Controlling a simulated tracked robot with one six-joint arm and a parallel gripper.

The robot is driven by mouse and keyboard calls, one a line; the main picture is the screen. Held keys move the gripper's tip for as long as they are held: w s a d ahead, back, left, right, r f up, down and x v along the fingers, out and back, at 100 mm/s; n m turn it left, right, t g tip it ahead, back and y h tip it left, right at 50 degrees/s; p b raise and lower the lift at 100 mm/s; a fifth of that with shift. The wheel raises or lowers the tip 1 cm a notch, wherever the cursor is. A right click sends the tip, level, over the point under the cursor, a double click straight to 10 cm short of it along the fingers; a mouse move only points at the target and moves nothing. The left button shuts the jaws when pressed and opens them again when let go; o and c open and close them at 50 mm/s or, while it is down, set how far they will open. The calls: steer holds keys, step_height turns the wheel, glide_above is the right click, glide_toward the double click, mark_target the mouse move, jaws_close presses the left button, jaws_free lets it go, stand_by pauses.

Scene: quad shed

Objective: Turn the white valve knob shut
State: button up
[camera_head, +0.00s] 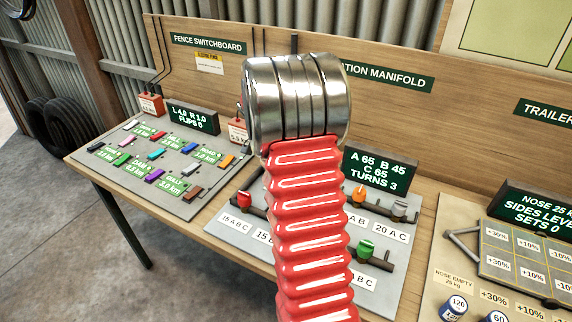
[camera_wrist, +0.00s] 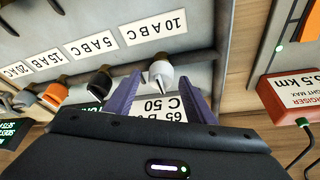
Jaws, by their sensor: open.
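In the wrist view, the white valve knob (camera_wrist: 160,76) sits on the panel with a dark tip pointing down in the picture. My gripper (camera_wrist: 158,88) is open, with one purple finger on each side of the knob. I cannot tell whether either finger touches it. A "10 ABC" label (camera_wrist: 157,28) lies just above the knob in this view. In the head view, my red ribbed arm with its metal end hides this knob and my gripper. The manifold display (camera_head: 378,172) reads A 65, B 45, C 65, turns 3.
An orange knob (camera_head: 359,194), a pale grey knob (camera_head: 400,208), a green knob (camera_head: 366,248) and a red knob (camera_head: 244,197) share the manifold panel. The fence switchboard (camera_head: 110,165) is left. A red box (camera_wrist: 292,98) stands right of my gripper in the wrist view.

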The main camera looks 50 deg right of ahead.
steer(key=v, duration=1.3)
steer(key=shift+a+r, duration=0.15)
steer(key=shift+r, duration=0.15)
steer(key=s+a+n+t+y, duration=0.1)
steer(key=s+a+n+t, duration=0.1)
steer(key=s+a+n, duration=0.4)
steer(key=s+a+r+n+t+y, duration=0.1)
steer(key=s+a+n, duration=0.5)
steer(key=a, duration=1.1)
steer(key=s+a+n+t+y, duration=0.2)
steer(key=s+a+n, duration=0.4)
steer(key=a, duration=0.5)
steer(key=shift+s+a+r+n+t, duration=0.2)
steer(key=shift+r+n+t, duration=0.2)
steer(key=shift+n+t, duration=0.25)
